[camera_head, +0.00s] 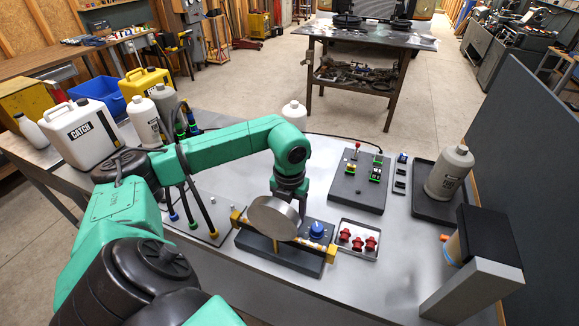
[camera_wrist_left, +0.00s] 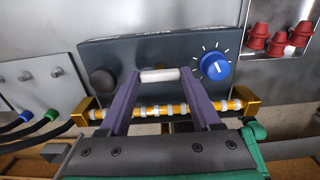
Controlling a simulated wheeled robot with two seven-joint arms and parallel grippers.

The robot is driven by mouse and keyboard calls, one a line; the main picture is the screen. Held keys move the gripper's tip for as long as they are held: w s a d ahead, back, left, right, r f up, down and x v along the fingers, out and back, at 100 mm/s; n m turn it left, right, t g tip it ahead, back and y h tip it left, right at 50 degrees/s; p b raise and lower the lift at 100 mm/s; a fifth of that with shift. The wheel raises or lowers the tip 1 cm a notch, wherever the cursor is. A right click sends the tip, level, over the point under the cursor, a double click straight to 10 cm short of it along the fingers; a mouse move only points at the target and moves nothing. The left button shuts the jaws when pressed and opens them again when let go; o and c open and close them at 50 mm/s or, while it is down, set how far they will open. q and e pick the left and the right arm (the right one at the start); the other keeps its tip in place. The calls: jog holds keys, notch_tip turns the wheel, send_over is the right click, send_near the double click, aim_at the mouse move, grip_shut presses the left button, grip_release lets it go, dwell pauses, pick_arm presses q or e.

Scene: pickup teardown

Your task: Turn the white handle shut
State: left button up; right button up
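The white handle (camera_wrist_left: 160,76) is a short bar in the left wrist view, lying level in front of the dark panel (camera_wrist_left: 130,50). My left gripper (camera_wrist_left: 160,73) has its two purple fingers apart, one at each end of the handle. I cannot tell whether they press on it. In the head view my left gripper (camera_head: 289,188) points down over the same dark unit (camera_head: 262,250). A round grey metal disc (camera_head: 273,217) hides the fingertips and the handle there. My right gripper is not in view.
A yellow bar with pale bands (camera_wrist_left: 172,111) crosses the unit's front. A blue knob (camera_wrist_left: 215,66) is right of the handle, a black knob (camera_wrist_left: 103,80) left. A tray of red parts (camera_head: 357,240) stands close on the right. Cables (camera_head: 205,205) stand on the left.

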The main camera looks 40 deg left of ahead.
pick_arm(q)
jog(key=c, duration=0.5)
